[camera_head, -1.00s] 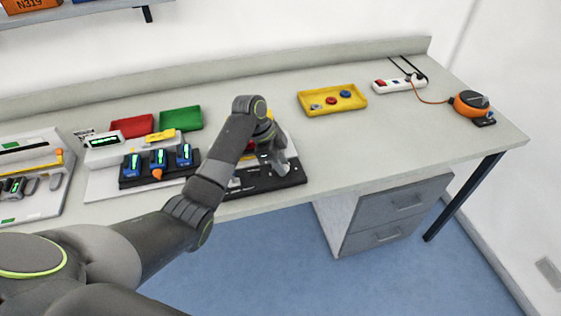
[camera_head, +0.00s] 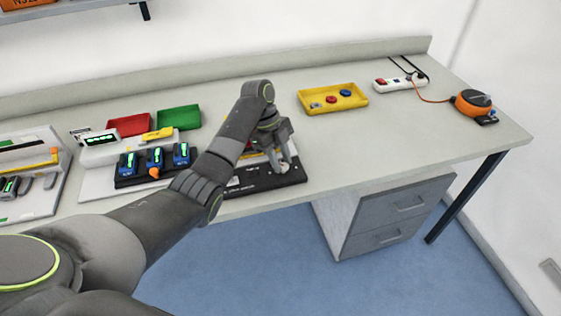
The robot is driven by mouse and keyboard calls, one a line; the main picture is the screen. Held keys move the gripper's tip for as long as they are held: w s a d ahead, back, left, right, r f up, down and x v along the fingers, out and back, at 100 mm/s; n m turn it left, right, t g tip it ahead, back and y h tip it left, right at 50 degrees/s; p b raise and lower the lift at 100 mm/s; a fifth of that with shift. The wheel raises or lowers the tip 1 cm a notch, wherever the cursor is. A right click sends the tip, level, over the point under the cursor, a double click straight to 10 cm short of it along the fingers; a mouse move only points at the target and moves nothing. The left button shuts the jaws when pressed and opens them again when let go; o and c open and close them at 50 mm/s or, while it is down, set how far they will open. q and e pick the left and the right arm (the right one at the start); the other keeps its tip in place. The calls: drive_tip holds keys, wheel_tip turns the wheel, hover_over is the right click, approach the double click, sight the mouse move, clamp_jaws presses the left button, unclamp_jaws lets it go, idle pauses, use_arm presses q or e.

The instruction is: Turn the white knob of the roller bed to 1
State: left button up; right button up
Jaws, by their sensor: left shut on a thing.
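My left gripper (camera_head: 283,160) points down over a black panel (camera_head: 256,184) near the table's front edge. It is shut on a small white knob (camera_head: 284,167) that shows between its fingertips at the panel's right part. The knob's pointer and the numbers around it are too small to read. My left arm hides much of the device behind the panel, so the roller bed can barely be made out. My right gripper is out of view.
To the left stand a black rack (camera_head: 128,180) with several blue devices, a red tray (camera_head: 128,124) and a green tray (camera_head: 180,118). A yellow tray (camera_head: 310,109) with buttons, a power strip (camera_head: 385,85) and an orange reel (camera_head: 472,102) lie right. The table between is clear.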

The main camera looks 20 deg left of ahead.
use_arm(q)
drive_tip(key=shift+w+r+m, duration=0.1)
drive_tip(key=shift+m, duration=0.5)
drive_tip(key=o, duration=1)
drive_tip(key=shift+c, duration=0.2)
drive_tip(key=shift+r, duration=0.1)
drive_tip(key=shift+v, duration=1.15)
drive_tip(key=p+v, duration=0.9)
drive_tip(key=v, duration=0.5)
drive_tip(key=shift+w+r, duration=0.35)
drive_tip(key=shift+r, duration=0.05)
